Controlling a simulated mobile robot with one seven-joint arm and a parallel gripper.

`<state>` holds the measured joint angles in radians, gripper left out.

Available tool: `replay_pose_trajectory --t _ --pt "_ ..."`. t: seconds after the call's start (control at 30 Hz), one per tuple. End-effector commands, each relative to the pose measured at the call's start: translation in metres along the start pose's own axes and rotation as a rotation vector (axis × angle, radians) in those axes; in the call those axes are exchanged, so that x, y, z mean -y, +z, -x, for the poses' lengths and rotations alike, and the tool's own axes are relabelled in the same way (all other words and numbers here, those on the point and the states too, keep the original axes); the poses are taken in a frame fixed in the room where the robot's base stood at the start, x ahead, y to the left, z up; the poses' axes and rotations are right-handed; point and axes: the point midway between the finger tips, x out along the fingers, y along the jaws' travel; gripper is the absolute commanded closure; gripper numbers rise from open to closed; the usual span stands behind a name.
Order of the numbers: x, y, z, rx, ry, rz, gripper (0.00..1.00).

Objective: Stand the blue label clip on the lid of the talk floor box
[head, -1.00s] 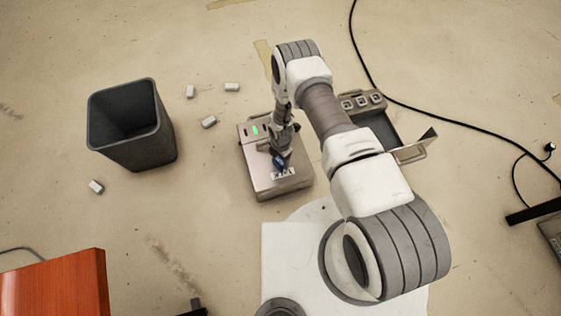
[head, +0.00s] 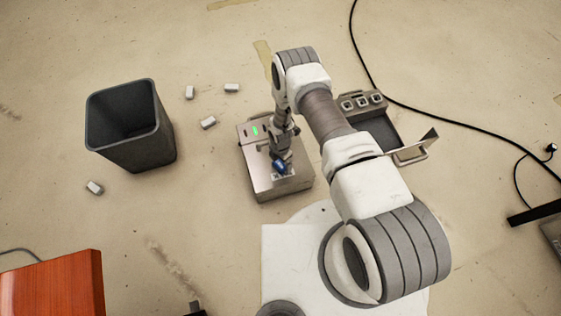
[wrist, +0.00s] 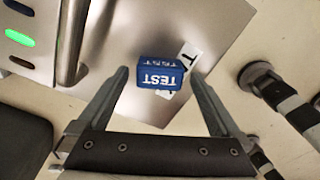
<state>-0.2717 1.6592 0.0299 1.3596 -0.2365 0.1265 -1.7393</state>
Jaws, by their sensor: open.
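The blue label clip (head: 281,168), with TEST in white letters, is at the front part of the metal lid of the talk floor box (head: 262,180). In the wrist view the clip (wrist: 160,74) looks upright, its lettering upside down to the camera. It partly covers the white lid label (wrist: 188,55), of which a T shows. My gripper (head: 282,157) is over the lid. In the wrist view my gripper (wrist: 158,78) is open, one finger on each side of the clip with gaps between. The clip's underside is hidden.
A metal handle (wrist: 72,40) and a lit green light (head: 254,131) are at the box's far end. An open floor box (head: 405,150) stands to the right, under my arm. A dark bin (head: 135,135) and several small white blocks (head: 208,123) are to the left. A black cable (head: 455,122) crosses the right.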

Motion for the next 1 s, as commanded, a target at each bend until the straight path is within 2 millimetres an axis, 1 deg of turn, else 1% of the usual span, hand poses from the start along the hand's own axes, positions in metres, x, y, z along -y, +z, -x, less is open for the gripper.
replay_pose_trajectory --t 0.03,0.17,0.3,0.4,0.5,0.63,0.87,0.93,0.97,1.0 --pt "-0.001 0.0 0.01 0.001 0.002 0.001 0.0" --pt "-0.001 0.001 0.036 0.001 0.002 0.0 0.0" --pt "-0.001 0.0 0.068 0.001 0.001 0.001 0.0" --pt "-0.001 0.001 0.088 0.001 0.002 0.001 0.0" --pt "-0.001 0.0 0.104 0.001 0.001 0.0 0.0" --pt "0.0 0.0 0.116 0.0 0.0 0.001 0.0" --pt "-0.001 0.001 0.123 0.002 0.002 -0.005 0.0" --pt "-0.006 0.005 0.132 0.007 0.007 -0.024 0.0" --pt "-0.009 0.008 0.138 0.01 0.012 -0.038 0.0" --pt "-0.015 0.013 0.15 0.016 0.018 -0.065 0.0"
